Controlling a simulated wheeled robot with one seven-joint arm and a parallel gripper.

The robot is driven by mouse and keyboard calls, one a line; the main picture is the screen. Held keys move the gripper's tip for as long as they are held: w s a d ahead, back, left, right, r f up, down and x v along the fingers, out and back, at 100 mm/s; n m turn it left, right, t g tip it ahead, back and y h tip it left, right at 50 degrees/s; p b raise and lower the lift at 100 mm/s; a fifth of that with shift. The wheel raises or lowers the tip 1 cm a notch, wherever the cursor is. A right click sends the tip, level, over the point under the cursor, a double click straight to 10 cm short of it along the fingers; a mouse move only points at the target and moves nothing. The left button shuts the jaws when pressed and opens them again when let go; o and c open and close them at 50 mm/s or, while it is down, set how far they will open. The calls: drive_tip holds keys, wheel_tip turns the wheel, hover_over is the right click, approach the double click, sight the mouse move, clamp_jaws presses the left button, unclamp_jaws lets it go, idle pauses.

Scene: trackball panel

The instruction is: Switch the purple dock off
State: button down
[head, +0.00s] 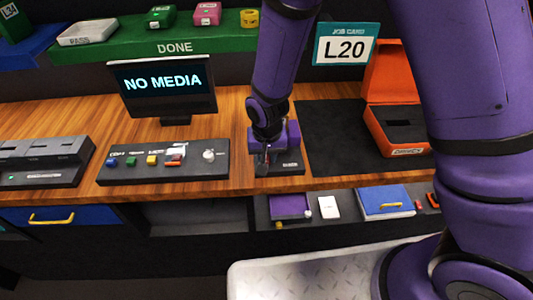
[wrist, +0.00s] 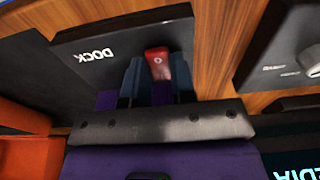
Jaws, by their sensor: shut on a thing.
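The dock is a dark plate marked DOCK (wrist: 85,35), seen upside down in the wrist view. In the head view the dock (head: 292,168) sits near the bench's front edge, mostly under my gripper. A red rocker or lever (wrist: 157,60) with a small white mark stands on the plate. My gripper (wrist: 157,75) is at this red switch, with a dark finger on either side, shut on it. In the head view my gripper (head: 264,158) points down over the dock's left part. The purple block there hides much of the dock, and I cannot tell the switch's setting.
A control panel (head: 190,175) with coloured buttons and a knob lies to the left. A NO MEDIA screen (head: 165,105) stands behind it. A black mat (head: 325,120) and an open orange box (head: 385,135) are to the right. An open drawer (head: 340,222) is below.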

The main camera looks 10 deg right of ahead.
drive_tip(key=shift+s+t, duration=0.2)
drive_tip(key=shift+t, duration=0.5)
drive_tip(key=c, duration=1)
unclamp_jaws()
drive_tip(key=shift+o, duration=0.2)
drive_tip(key=v, duration=1)
drive_tip(key=shift+r, duration=0.35)
drive_tip(key=shift+s, duration=0.1)
